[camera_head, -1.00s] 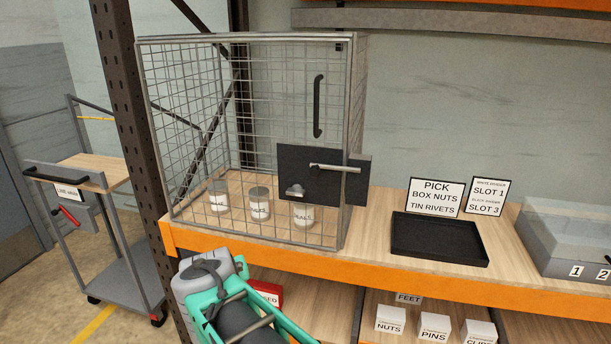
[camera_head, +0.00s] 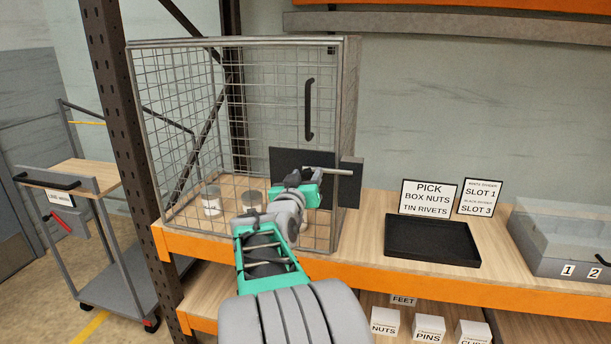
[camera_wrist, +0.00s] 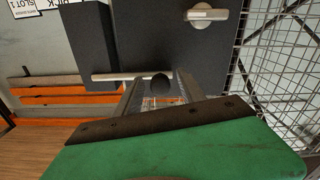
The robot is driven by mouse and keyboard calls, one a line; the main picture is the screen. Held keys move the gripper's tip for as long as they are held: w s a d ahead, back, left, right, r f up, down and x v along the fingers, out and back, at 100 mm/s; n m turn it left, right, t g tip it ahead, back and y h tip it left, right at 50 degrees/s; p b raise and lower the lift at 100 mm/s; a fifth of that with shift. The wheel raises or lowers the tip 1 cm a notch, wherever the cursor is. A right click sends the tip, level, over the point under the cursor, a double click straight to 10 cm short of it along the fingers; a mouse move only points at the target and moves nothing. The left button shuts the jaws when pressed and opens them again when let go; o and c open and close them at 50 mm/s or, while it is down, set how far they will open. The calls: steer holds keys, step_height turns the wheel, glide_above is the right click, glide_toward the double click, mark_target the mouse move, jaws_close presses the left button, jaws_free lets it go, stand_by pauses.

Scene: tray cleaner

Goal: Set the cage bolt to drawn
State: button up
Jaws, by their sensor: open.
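The wire-mesh cage (camera_head: 190,110) stands on the shelf, with a dark lock plate (camera_head: 287,157) low on its front. The pale rod of the cage bolt (camera_head: 337,171) runs sideways across the plate's right part and over a smaller dark plate (camera_head: 352,195). My gripper (camera_head: 297,179) is in front of the lock plate at the bolt's left part. In the wrist view my gripper (camera_wrist: 160,85) is open, its fingers either side of a dark round knob (camera_wrist: 160,80) by the end of the bolt rod (camera_wrist: 118,76). Contact cannot be told.
A turn knob (camera_wrist: 207,13) sits on the same plate; my gripper hides it in the head view. White cans (camera_head: 211,202) stand inside the cage. A black tray (camera_head: 432,242) and signs (camera_head: 428,197) are to the right. A cart (camera_head: 75,180) stands left.

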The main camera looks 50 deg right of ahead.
jaws_close()
stand_by(0.4)
stand_by(0.9)
